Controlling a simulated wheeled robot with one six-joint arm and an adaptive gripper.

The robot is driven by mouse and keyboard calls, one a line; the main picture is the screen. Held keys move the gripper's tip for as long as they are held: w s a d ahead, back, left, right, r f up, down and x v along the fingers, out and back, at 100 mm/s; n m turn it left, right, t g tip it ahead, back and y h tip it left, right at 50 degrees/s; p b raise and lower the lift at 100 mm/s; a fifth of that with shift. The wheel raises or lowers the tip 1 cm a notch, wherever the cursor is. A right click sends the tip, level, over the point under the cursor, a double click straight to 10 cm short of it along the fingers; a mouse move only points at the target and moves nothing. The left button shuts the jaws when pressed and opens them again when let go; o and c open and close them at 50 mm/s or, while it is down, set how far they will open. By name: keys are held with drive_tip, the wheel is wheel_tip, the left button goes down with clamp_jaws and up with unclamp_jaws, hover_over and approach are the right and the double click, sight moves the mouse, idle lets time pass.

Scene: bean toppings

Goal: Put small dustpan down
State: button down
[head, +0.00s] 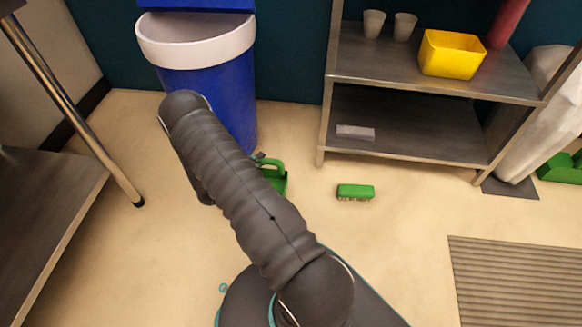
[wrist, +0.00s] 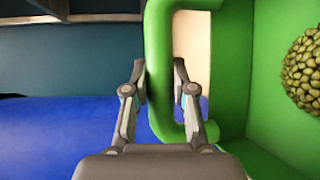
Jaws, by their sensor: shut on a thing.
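The small green dustpan (head: 277,180) shows in the head view just right of my arm, in front of the blue bin; my arm hides part of it. In the wrist view, its green handle (wrist: 159,75) runs up between the fingers of my gripper (wrist: 156,85), which is shut on it. The green pan wall (wrist: 232,70) is to the right of the handle. A pile of greenish beans (wrist: 303,70) shows in the pan at the right edge. I cannot tell whether the dustpan touches the floor.
A blue bin with a white rim (head: 197,57) stands behind my arm. A green brush (head: 356,191) lies on the floor to the right. A metal shelf (head: 420,135) stands at the back right, and a metal table (head: 45,215) at the left. Floor around the brush is clear.

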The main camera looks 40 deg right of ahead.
drive_tip(key=b+x, duration=0.1)
drive_tip(key=x, duration=1.7)
drive_tip(key=shift+f+b, duration=0.15)
drive_tip(key=shift+b, duration=0.2)
drive_tip(key=c, duration=1)
unclamp_jaws()
drive_tip(key=shift+f, duration=0.1)
drive_tip(key=shift+o, duration=0.2)
